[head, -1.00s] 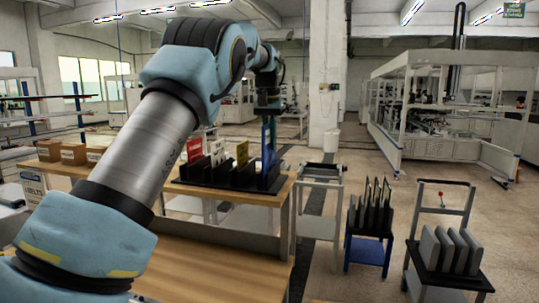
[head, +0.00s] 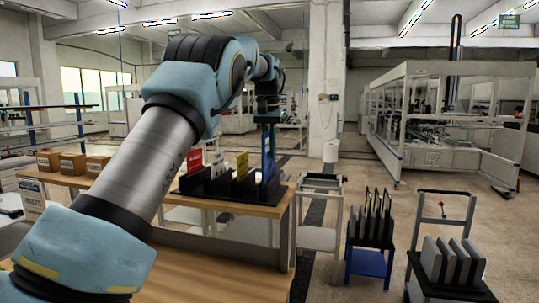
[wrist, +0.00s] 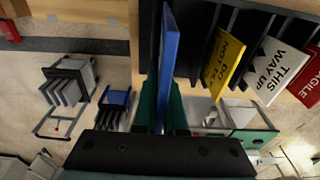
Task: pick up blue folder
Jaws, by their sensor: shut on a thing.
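The blue folder (head: 267,158) stands upright at the right end of the black slotted rack (head: 228,192) on the wooden bench. My gripper (head: 268,122) is above it, pointing down. In the wrist view the blue folder (wrist: 169,60) shows edge-on between the two green fingers of my gripper (wrist: 162,105), which are shut on it. The folder is beside the rack's dark dividers in that view. Its lower end is partly hidden, so I cannot tell whether it is still seated in its slot.
The rack also holds a yellow sign (wrist: 222,62), a white "this way up" sign (wrist: 279,70) and a red sign (wrist: 306,80). Boxes (head: 72,164) stand at the bench's left. A grey cart (head: 320,205), a blue cart (head: 368,262) and a trolley (head: 440,285) stand to the right.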

